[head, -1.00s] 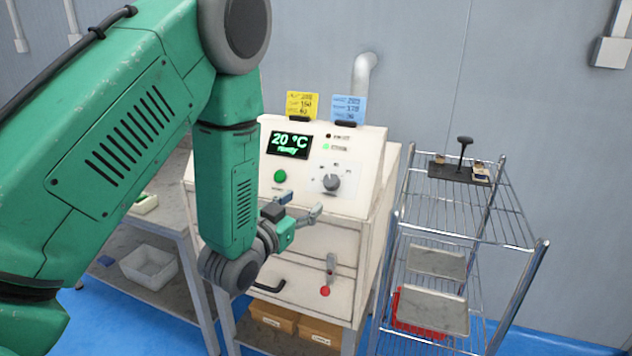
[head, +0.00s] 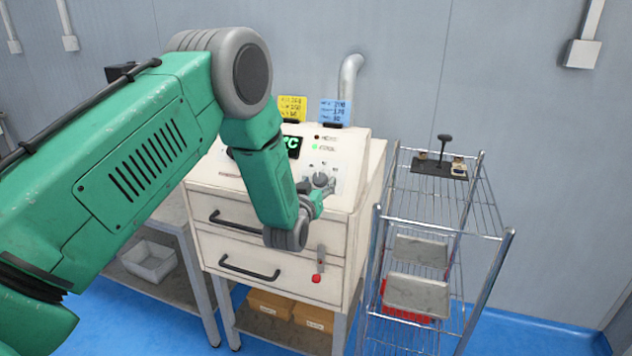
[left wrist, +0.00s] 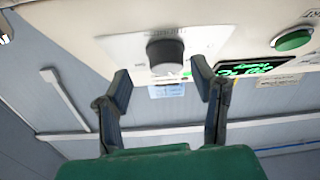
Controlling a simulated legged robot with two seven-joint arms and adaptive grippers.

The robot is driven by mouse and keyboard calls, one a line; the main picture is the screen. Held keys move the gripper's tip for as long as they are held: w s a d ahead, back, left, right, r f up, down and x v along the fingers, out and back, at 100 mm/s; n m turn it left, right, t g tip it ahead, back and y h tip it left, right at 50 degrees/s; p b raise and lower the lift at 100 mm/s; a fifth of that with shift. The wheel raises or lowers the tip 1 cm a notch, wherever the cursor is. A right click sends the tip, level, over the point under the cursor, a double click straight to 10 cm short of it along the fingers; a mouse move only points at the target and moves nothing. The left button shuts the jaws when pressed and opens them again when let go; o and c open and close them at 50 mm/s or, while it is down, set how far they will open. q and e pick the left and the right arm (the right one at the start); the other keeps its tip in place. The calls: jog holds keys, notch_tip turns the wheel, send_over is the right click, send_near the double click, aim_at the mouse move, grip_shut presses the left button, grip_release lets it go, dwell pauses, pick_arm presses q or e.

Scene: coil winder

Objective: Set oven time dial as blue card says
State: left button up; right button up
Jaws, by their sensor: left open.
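The oven's time dial (head: 320,180) is a grey knob on a pale plate on the sloped panel. In the left wrist view, which is upside down, the dial (left wrist: 165,56) shows clearly. My left gripper (head: 318,194) is at the panel close to the dial. In the left wrist view its open fingers (left wrist: 162,76) stand either side of the dial's line, with nothing between them; contact cannot be told. The blue card (head: 336,111) stands on top of the oven; its lines of small writing are hard to read. My right gripper is not in view.
A yellow card (head: 292,108) stands left of the blue one. My arm partly hides the display (head: 292,147). A green button (left wrist: 293,40) shows in the wrist view. Drawers with black handles (head: 250,268) lie below the panel. A wire rack (head: 470,215) stands at right.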

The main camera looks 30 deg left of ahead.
aim_at(312, 180)
pick_arm(q)
jog(key=shift+w+d+r, duration=0.4)
jog(key=shift+w+d, duration=0.15)
jog(key=shift+d, duration=0.05)
jog(key=shift+a, duration=0.2)
jog(key=a, duration=0.1)
jog(key=a+f, duration=0.1)
jog(key=a, duration=0.1)
jog(key=shift+w+a+f, duration=0.15)
jog(key=shift+f, duration=0.05)
jog(key=c, duration=0.3)
jog(key=shift+a, duration=0.15)
jog(key=c, duration=0.4)
jog(key=shift+d+r, duration=0.1)
jog(key=shift+d, duration=0.15)
jog(key=c, duration=0.3)
jog(key=shift+w+d+r, duration=0.15)
jog(key=shift+d, duration=0.8)
jog(key=shift+c, duration=0.7)
jog(key=shift+s+a, duration=0.2)
jog(key=shift+a, duration=0.45)
jog(key=shift+w+d, duration=0.1)
jog(key=shift+d, duration=0.25)
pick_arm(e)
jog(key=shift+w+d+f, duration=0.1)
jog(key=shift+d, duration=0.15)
